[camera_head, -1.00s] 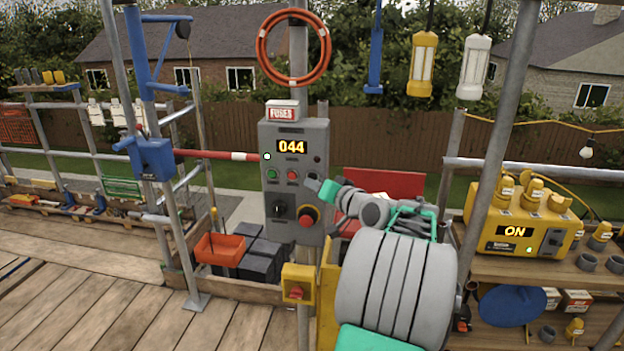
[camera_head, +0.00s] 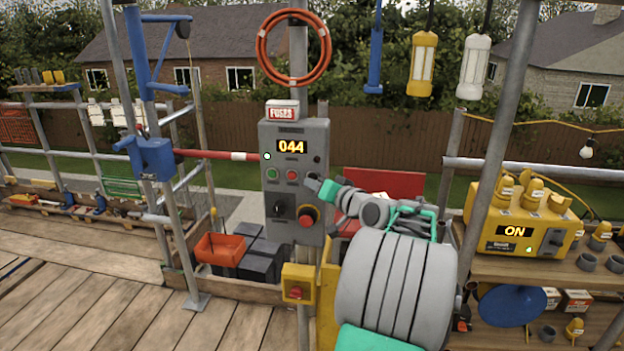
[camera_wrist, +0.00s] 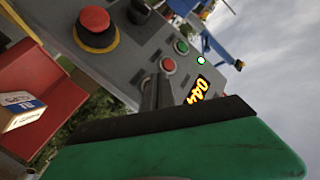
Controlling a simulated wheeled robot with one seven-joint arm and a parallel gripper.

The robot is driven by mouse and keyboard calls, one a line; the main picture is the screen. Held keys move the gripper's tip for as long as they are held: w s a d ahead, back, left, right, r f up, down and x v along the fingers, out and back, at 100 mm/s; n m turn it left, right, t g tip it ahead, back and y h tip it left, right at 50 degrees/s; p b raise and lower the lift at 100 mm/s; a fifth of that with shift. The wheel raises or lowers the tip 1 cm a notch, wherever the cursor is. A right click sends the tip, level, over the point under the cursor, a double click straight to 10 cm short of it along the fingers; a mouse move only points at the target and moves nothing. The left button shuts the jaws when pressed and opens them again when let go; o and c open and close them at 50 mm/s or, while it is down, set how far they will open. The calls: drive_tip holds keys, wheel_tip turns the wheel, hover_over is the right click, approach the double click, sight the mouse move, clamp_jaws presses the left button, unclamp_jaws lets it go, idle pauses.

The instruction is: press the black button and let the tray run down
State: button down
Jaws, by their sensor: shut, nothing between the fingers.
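The grey control panel (camera_head: 263,212) stands on a post at the centre of the head view, with a lit display (camera_head: 291,147) reading 044. A green button (camera_head: 271,174) and a red button (camera_head: 291,174) sit in a row. The dark button (camera_head: 311,176) at the row's right end is at my gripper's tip. My gripper (camera_head: 315,183) is shut and empty, pointing at the panel. In the wrist view its fingers cover that button's place; contact cannot be told. An orange tray (camera_head: 220,249) is low at the left, below the rope and pulley.
A red emergency knob (camera_head: 308,216) and a black rotary switch (camera_head: 279,208) lie just below the row. A yellow box with a red switch (camera_head: 297,284) is lower down. A scaffold pole (camera_head: 499,140) and a yellow power unit (camera_head: 520,226) stand at the right.

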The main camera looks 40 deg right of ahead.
idle(0.6)
drive_tip(key=shift+w+d, duration=0.3)
drive_tip(key=shift+d, duration=0.05)
